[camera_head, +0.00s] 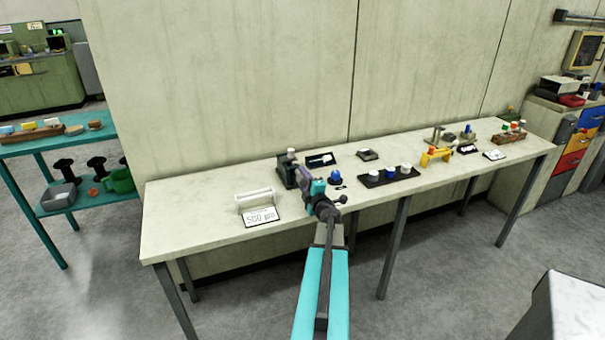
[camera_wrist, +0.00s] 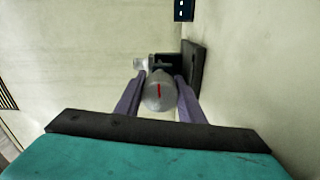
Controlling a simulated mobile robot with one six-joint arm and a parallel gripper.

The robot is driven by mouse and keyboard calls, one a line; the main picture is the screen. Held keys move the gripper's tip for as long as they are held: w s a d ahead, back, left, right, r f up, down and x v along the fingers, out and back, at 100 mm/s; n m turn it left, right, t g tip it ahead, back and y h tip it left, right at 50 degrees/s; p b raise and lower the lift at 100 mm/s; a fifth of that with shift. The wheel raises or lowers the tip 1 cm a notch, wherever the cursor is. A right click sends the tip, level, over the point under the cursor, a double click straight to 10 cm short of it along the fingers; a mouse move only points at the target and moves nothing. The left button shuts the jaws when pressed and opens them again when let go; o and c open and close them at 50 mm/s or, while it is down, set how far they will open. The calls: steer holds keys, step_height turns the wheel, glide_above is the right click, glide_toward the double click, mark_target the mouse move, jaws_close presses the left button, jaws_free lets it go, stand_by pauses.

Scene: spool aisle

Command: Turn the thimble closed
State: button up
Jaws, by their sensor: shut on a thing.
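The thimble (camera_wrist: 160,94) is a grey round cylinder, seen end-on in the wrist view, with a red line on its face. The line stands almost upright, tilted slightly. My gripper (camera_wrist: 161,84) has its two purple fingers on either side of the thimble, shut on it. Behind the thimble is a dark stand (camera_wrist: 194,67), with a small pale knob at its left. In the head view my gripper (camera_head: 304,177) reaches to the dark stand (camera_head: 286,170) on the bench. The thimble is hidden there by the gripper.
The pale bench (camera_head: 190,205) stands along a wall. Left of my gripper are a pale handled block (camera_head: 256,198) and a "500 µm" card (camera_head: 261,217). To the right are a blue knob (camera_head: 335,178), a dark tray (camera_head: 388,179) with several knobs, and a yellow frame (camera_head: 435,156).

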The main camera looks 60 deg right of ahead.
steer(key=m+p, duration=0.5)
steer(key=m, duration=0.1)
steer(key=shift+w+r, duration=0.1)
steer(key=shift+r, duration=0.05)
steer(key=m+p, duration=0.2)
steer(key=m, duration=0.2)
steer(key=shift+a+f+m+p, duration=0.1)
steer(key=shift+f+m+p, duration=0.1)
steer(key=shift+m+p, duration=1.05)
steer(key=shift+m, duration=0.25)
steer(key=o, duration=1)
steer(key=shift+f, duration=0.1)
steer(key=shift+o, duration=0.2)
steer(key=b+v, duration=0.4)
steer(key=v, duration=0.9)
steer(key=shift+s+a+b, duration=0.3)
steer(key=shift+b, duration=0.1)
